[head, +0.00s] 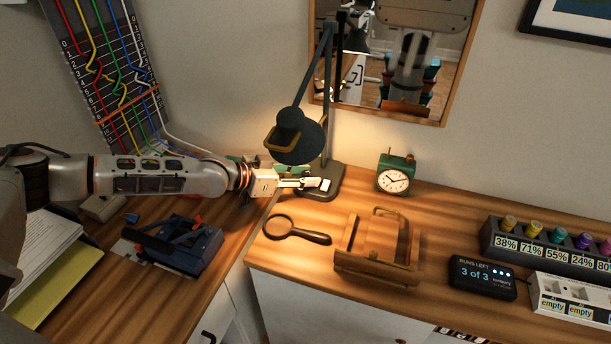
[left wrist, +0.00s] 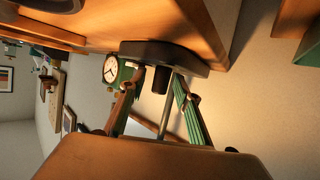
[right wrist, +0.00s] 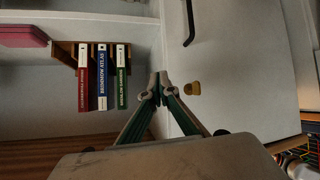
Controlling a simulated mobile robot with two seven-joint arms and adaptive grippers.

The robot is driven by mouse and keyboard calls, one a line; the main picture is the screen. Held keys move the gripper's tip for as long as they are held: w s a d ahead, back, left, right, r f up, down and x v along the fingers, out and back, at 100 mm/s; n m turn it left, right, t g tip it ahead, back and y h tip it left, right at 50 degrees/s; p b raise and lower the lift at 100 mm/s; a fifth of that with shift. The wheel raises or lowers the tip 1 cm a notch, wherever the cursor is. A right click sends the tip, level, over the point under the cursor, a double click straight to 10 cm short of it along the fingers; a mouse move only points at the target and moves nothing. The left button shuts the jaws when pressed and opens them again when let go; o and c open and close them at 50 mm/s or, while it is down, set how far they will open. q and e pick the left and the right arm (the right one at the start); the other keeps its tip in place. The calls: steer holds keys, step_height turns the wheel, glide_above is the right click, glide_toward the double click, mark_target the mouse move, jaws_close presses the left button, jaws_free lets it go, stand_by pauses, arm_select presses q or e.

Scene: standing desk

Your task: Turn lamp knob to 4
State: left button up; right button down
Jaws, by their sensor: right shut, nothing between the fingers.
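The desk lamp (head: 293,136) stands at the back of the wooden desk, its shade tilted down and glowing. Its dark base (head: 328,193) carries a small pale plate (head: 325,185); I cannot read a number there. In the left wrist view the base (left wrist: 185,60) shows with a short dark knob (left wrist: 160,80) sticking out. My left gripper (head: 312,183) is at the lamp base. In its wrist view, its fingers (left wrist: 160,85) stand apart on either side of the knob, with gaps visible. My right gripper (right wrist: 158,95) is shut and empty, in front of white cabinet doors.
A green clock (head: 394,174) stands right of the lamp. A magnifying glass (head: 297,230) and a wooden frame-like holder (head: 378,262) lie in front. A blue device (head: 180,245) is on the left desk. A "3 of 3" display (head: 482,277) sits further right.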

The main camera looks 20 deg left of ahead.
arm_select(q)
steer(key=shift+w+d, duration=0.1)
jaws_close()
stand_by(0.3)
